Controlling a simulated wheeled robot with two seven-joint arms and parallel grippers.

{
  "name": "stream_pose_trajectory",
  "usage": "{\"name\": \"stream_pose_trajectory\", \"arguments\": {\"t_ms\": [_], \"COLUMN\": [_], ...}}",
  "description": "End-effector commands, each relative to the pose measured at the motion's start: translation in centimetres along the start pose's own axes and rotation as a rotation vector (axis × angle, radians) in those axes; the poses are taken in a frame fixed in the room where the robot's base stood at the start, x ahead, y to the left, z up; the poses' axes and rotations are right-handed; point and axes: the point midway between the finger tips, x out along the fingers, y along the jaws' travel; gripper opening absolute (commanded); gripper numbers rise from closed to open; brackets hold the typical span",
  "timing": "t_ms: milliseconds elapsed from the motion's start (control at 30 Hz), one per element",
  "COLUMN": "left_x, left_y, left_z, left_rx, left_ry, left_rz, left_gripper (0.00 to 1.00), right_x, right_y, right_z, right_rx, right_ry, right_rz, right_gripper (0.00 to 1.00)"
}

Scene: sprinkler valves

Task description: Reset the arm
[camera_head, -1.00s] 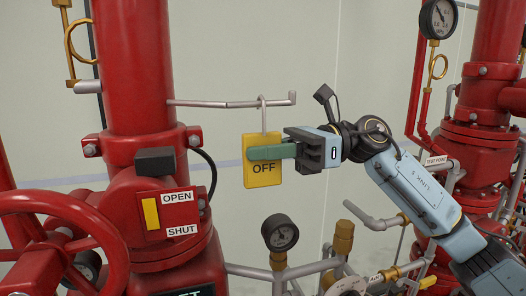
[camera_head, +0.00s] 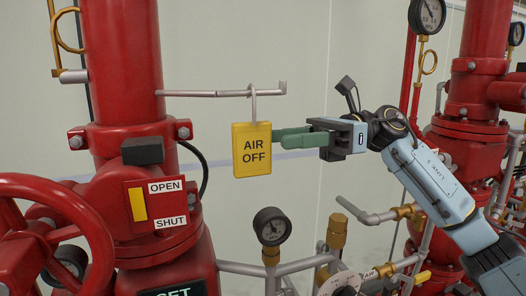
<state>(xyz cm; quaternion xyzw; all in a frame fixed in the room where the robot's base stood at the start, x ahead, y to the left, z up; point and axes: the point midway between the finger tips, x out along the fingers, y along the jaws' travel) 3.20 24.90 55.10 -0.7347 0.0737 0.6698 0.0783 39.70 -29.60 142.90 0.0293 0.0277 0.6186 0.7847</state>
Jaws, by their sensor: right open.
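My right gripper (camera_head: 298,138) comes in from the right with its green fingers pointing left. It is open and holds nothing that I can see. A yellow tag (camera_head: 251,160) reading "AIR OFF" hangs by a grey hook (camera_head: 254,103) from a thin horizontal rod (camera_head: 215,94). The fingertips are just right of the tag, close to its right edge; I cannot tell whether they touch it. My left gripper is not in view.
A red valve body with an OPEN/SHUT indicator (camera_head: 158,205) and a red handwheel (camera_head: 90,225) stand at the left. A pressure gauge (camera_head: 271,226) and pipes are below the gripper. More red piping (camera_head: 470,140) stands at the right.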

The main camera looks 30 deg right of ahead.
Motion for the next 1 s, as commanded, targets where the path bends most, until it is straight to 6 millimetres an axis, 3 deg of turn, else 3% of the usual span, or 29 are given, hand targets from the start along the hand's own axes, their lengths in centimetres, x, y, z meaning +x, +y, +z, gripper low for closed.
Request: {"name": "stream_pose_trajectory", "arguments": {"t_ms": [200,400,767,1000], "left_x": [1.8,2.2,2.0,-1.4], "left_y": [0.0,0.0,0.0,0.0], "left_z": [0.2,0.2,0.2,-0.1], "left_rx": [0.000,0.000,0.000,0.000], "left_ry": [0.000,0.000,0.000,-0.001], "left_rz": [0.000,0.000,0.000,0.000], "left_gripper": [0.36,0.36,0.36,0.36], "right_x": [-4.6,-6.8,-7.1,-7.1], "right_y": [-0.1,0.0,0.0,0.3], "right_z": [-0.2,-0.1,0.2,3.6], "right_rx": [0.000,0.001,0.000,0.000], "right_ry": [-0.001,0.000,0.000,0.000], "right_rz": [-0.003,0.000,0.001,0.001], "right_gripper": [0.41,0.41,0.41,0.41]}}
